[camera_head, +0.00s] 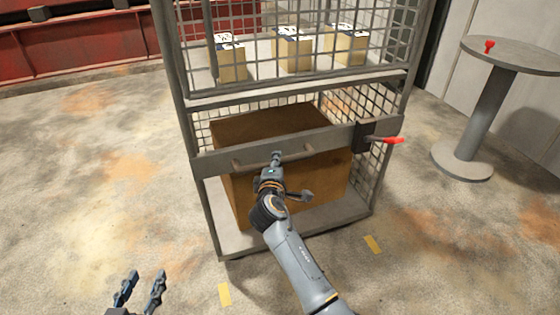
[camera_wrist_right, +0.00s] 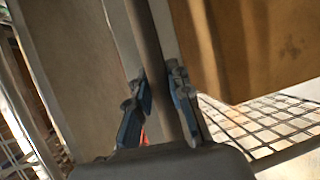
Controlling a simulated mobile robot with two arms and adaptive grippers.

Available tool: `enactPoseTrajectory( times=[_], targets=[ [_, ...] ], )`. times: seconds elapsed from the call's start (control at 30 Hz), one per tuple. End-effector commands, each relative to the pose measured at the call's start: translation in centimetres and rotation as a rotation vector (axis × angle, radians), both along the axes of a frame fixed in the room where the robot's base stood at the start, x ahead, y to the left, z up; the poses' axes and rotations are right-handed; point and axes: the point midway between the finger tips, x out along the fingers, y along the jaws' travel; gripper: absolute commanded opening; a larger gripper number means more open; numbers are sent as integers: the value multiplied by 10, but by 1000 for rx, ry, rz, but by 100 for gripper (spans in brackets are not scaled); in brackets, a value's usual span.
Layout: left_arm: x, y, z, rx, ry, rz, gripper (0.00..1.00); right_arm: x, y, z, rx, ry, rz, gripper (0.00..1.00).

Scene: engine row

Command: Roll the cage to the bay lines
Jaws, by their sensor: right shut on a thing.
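The cage (camera_head: 288,93), a grey wire-mesh frame on a flat base, stands upright in front of me. A grey panel with a round handle bar (camera_head: 248,165) crosses its front. My right gripper (camera_head: 276,158) is shut on this bar; the wrist view shows the bar (camera_wrist_right: 152,50) between the fingers (camera_wrist_right: 160,108). A red lever (camera_head: 387,140) sticks out at the panel's right end. My left gripper (camera_head: 140,288) is open and empty, low at the left, apart from the cage.
A large brown box (camera_head: 240,203) sits in the cage's lower level and several small boxes (camera_head: 292,55) on its shelf. A round grey table (camera_head: 520,54) with a red object (camera_head: 489,46) stands at the right. A red structure (camera_head: 75,52) lines the back left. The left floor is clear.

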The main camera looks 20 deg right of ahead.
Motion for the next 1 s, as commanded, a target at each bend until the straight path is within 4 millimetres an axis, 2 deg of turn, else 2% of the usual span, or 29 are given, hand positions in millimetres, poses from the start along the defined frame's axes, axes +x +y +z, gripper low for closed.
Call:
enactPoseTrajectory(
  times=[0.03,0.17,0.2,0.3,0.7,0.87,1.0],
  targets=[
    [0,0,0,0,0,0,40,-1,9,-2,7,2,17,0],
    [0,0,0,1,-3,1,40,-1,10,-3,9,1,20,0],
    [0,0,0,1,-3,1,40,-1,10,-3,9,1,20,21],
    [0,0,1,0,-4,1,40,-1,9,-3,8,2,18,42],
    [0,0,1,0,-6,0,40,-5,8,-2,5,1,13,43],
    [1,0,1,0,-6,0,40,-27,16,3,8,0,14,43],
    [0,0,1,0,-6,0,40,-56,28,7,10,3,15,43]
  ],
)
